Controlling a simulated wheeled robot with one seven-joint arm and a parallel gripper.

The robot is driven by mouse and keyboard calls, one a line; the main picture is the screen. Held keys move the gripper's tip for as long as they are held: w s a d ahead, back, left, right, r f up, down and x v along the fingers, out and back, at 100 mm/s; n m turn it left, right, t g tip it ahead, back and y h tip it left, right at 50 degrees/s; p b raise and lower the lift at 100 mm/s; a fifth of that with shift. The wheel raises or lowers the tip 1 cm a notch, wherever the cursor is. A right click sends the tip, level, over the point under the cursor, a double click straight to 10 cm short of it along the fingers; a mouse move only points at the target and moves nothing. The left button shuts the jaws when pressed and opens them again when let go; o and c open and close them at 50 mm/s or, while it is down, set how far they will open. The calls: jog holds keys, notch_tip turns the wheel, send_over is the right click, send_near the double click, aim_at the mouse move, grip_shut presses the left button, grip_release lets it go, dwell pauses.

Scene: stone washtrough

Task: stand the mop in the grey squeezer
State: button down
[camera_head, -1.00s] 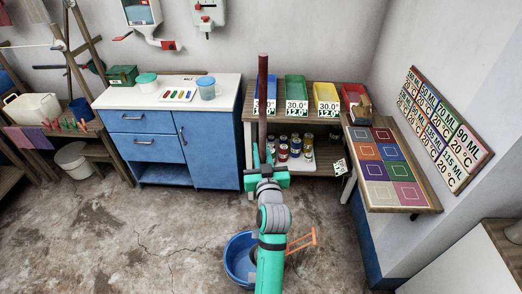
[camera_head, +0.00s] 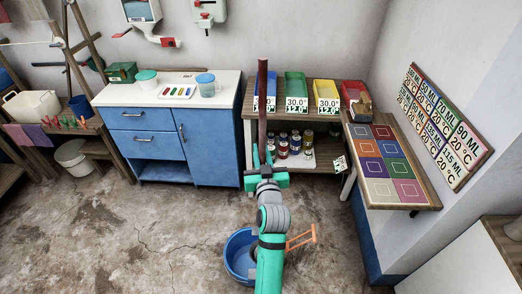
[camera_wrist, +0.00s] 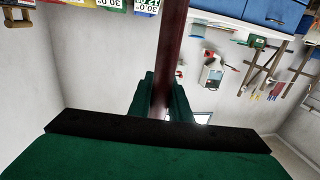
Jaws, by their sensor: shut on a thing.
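The mop's dark red-brown handle (camera_head: 262,95) stands nearly upright in the head view, and it also shows in the wrist view (camera_wrist: 170,50). My green gripper (camera_head: 266,172) is shut on this handle; the wrist view shows the fingers (camera_wrist: 162,100) on both sides of it. The mop's lower end is hidden behind my arm. A blue bucket (camera_head: 233,259) stands on the floor, partly covered by my arm, with an orange lever (camera_head: 302,240) sticking out to the right. The grey squeezer cannot be made out clearly; only a dark part shows inside the bucket.
A blue cabinet (camera_head: 147,147) and a wooden shelf (camera_head: 246,118) with coloured bins and jars stand along the back wall. A side table (camera_head: 409,209) with coloured squares is at right. A white bucket (camera_head: 72,157) stands at left. The floor left of the blue bucket is clear.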

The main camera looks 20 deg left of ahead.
jog(key=c, duration=1.6)
grip_release()
jog(key=shift+o, duration=0.2)
jog(key=shift+f, duration=0.15)
jog(key=shift+s, duration=0.1)
